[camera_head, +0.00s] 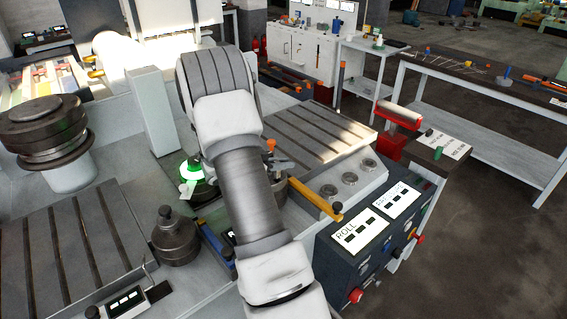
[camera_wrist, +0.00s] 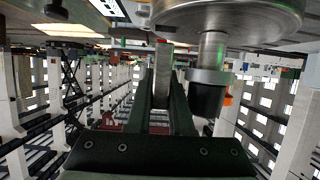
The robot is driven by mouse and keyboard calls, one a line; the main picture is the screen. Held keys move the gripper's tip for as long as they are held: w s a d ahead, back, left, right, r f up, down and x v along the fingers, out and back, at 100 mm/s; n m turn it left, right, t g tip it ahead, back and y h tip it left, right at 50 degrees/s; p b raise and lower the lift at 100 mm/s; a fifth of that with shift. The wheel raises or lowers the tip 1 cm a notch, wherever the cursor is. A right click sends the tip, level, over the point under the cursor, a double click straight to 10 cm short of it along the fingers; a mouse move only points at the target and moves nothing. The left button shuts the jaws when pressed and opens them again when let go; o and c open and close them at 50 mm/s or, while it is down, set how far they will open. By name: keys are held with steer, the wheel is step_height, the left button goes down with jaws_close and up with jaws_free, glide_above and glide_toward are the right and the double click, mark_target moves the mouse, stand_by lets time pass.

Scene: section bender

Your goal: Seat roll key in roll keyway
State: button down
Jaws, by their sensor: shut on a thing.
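In the wrist view my gripper (camera_wrist: 162,62) is shut on the roll key (camera_wrist: 163,75), a slim silver bar with a red tip, held between two dark fingers. The key points up in the picture, and its tip is close to the rim of a large round metal disc (camera_wrist: 250,14), apparently a roll. I cannot tell whether they touch. A metal shaft (camera_wrist: 212,50) with a collar and black lower part hangs from the disc, right of the key. No keyway can be made out.
Dark stacked rolls (camera_head: 45,130) stand at left and a smaller dark roll (camera_head: 175,238) at front left. A control panel (camera_head: 370,232) with labels and knobs is right of my arm. A yellow bar (camera_head: 314,197) lies close by. Slotted plates (camera_head: 308,133) flank the middle.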

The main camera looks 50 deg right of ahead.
mark_target(283, 177)
steer(key=shift+f+b, duration=1.05)
steer(key=shift+f, duration=0.95)
steer(key=shift+r, duration=0.1)
steer(key=shift+r+p, duration=1.55)
steer(key=shift+p, duration=0.1)
steer(key=shift+p, duration=0.45)
stand_by(0.5)
steer(key=shift+f+b, duration=0.9)
steer(key=shift+f, duration=0.7)
steer(key=c, duration=0.7)
jaws_free()
steer(key=shift+f, duration=0.1)
steer(key=shift+c, duration=0.2)
steer(key=shift+a, duration=0.1)
steer(key=v, duration=1.7)
